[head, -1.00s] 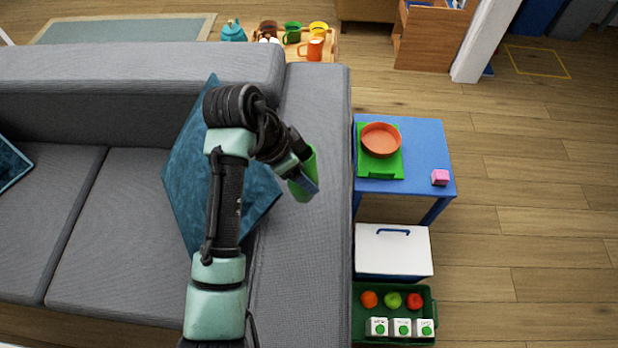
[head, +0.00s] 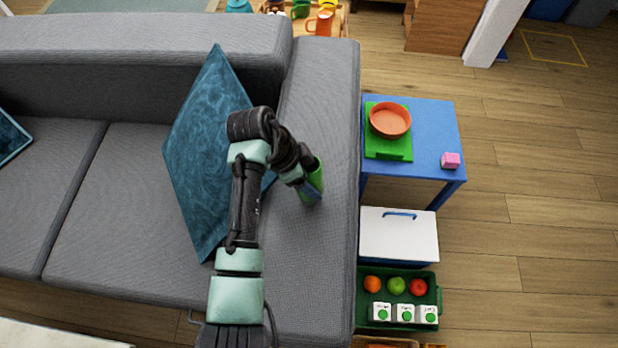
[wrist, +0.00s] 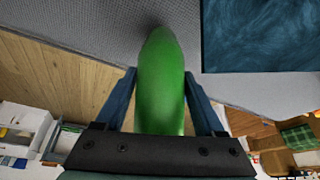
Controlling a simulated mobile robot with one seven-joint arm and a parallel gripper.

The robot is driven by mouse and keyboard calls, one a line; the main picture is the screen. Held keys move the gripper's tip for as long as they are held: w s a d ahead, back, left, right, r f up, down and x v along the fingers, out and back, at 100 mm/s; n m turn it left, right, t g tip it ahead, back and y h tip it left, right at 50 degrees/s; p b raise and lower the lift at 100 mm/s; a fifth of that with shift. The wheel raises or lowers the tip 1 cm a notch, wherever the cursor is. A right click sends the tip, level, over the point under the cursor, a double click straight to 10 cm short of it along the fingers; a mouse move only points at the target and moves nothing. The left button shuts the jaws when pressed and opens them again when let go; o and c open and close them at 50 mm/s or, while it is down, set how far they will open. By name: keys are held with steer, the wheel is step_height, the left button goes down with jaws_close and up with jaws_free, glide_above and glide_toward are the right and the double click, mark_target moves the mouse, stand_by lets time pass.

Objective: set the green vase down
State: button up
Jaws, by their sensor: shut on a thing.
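The green vase (head: 316,174) is held in my gripper (head: 308,192) over the right armrest side of the grey sofa. In the wrist view the green vase (wrist: 162,80) stands between the two blue fingers of my gripper (wrist: 160,100), which are shut on it. The vase's far end points toward the grey sofa fabric. I cannot tell whether the vase touches the sofa. Part of the vase is hidden by my gripper in the head view.
A blue table (head: 430,120) right of the sofa (head: 324,120) bears a green board (head: 388,152) with an orange bowl (head: 390,121), and a pink block (head: 451,160). A white-lidded box (head: 398,240) and a green crate (head: 439,300) stand nearer. A teal cushion (head: 205,150) leans left of my gripper.

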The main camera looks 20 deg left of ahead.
steer(key=shift+f, duration=0.3)
steer(key=shift+f, duration=0.1)
steer(key=o, duration=1.6)
steer(key=shift+f, duration=0.1)
steer(key=p+v, duration=0.1)
steer(key=v, duration=1.1)
